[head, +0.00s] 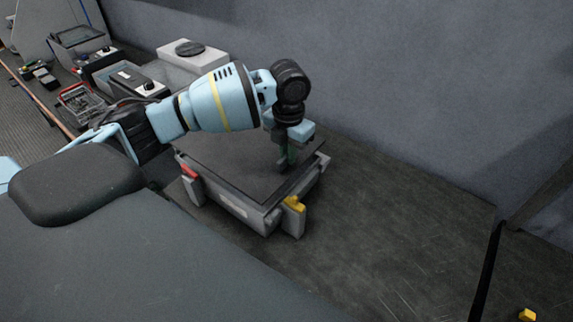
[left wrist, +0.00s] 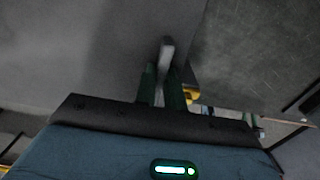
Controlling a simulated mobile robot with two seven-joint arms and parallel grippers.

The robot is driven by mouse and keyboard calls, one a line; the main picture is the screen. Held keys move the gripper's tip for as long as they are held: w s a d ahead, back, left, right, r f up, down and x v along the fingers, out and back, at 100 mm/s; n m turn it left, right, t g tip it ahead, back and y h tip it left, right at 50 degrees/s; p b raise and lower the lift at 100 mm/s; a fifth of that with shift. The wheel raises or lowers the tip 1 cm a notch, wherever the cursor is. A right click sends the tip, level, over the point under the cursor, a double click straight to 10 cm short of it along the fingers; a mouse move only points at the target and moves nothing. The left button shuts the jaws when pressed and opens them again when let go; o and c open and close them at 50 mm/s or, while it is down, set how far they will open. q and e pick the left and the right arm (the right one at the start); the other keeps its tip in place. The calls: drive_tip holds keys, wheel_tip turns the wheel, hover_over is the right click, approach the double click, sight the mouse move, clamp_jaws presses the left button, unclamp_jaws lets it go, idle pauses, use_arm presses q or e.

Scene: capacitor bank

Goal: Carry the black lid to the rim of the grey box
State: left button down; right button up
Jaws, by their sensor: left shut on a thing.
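The black lid (head: 228,168) is a flat dark panel over the top of the grey box (head: 238,211). It looks roughly level and lined up with the box. Whether it touches the rim or hovers just above it, I cannot tell. My left gripper (head: 287,158) points down at the lid's right part. In the left wrist view, its green fingers (left wrist: 161,88) are shut on the lid's upright grey handle (left wrist: 167,53), and the lid's surface (left wrist: 90,45) fills the upper left. My right gripper is not in view.
The box has a yellow latch (head: 294,204) and a red latch (head: 190,172). Beyond my arm stand a pale box with a dark round top (head: 188,48), a wire basket (head: 82,103) and other equipment. The bench to the right (head: 400,225) is mostly clear, up to the grey wall.

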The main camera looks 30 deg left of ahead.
sight(288, 166)
use_arm(q)
wheel_tip(288, 166, down, 5)
drive_tip(key=shift+r, duration=0.15)
drive_tip(key=shift+f, duration=0.25)
drive_tip(key=c, duration=1.5)
unclamp_jaws()
drive_tip(key=shift+r, duration=0.1)
drive_tip(key=shift+r, duration=0.25)
wheel_tip(288, 166, up, 12)
drive_tip(key=shift+d+f, duration=0.1)
drive_tip(key=shift+f, duration=0.1)
